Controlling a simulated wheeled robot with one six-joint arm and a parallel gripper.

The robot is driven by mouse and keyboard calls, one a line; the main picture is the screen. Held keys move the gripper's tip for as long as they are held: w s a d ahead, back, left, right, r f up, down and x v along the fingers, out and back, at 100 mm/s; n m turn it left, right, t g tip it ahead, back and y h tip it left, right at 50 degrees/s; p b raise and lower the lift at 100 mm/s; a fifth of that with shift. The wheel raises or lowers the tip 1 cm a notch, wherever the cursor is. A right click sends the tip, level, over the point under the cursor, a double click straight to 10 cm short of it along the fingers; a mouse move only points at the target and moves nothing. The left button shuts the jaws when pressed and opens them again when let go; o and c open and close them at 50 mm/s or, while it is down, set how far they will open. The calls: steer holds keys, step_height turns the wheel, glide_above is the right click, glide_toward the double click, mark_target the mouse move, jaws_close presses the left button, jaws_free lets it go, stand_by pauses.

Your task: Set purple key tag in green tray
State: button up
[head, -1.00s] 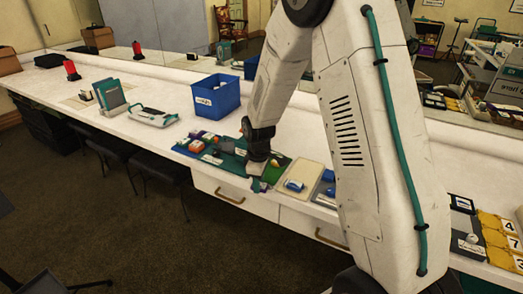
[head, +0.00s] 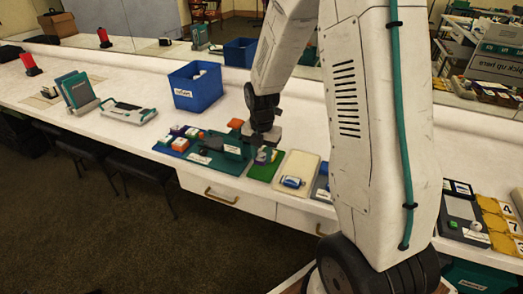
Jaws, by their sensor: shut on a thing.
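My gripper (head: 264,145) is over the row of trays on the counter, above the green tray (head: 260,175). It is shut on a small purple and whitish item, which looks like the purple key tag (head: 263,157). The tag is just below the fingers, at or close above the tray; I cannot tell whether it touches the tray. The fingers and the tag are small in this view, and the wrist hides part of them.
A cream tray (head: 300,164) with a blue and white item is right of the green tray. A teal board (head: 228,160) with several small items is on the left. A blue bin (head: 195,90) stands behind.

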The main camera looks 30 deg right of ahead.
mark_target(261, 173)
steer(key=shift+f, duration=2.45)
steer(key=o, duration=1.1)
steer(key=shift+r, duration=0.15)
step_height(261, 173, up, 8)
steer(key=shift+f, duration=0.2)
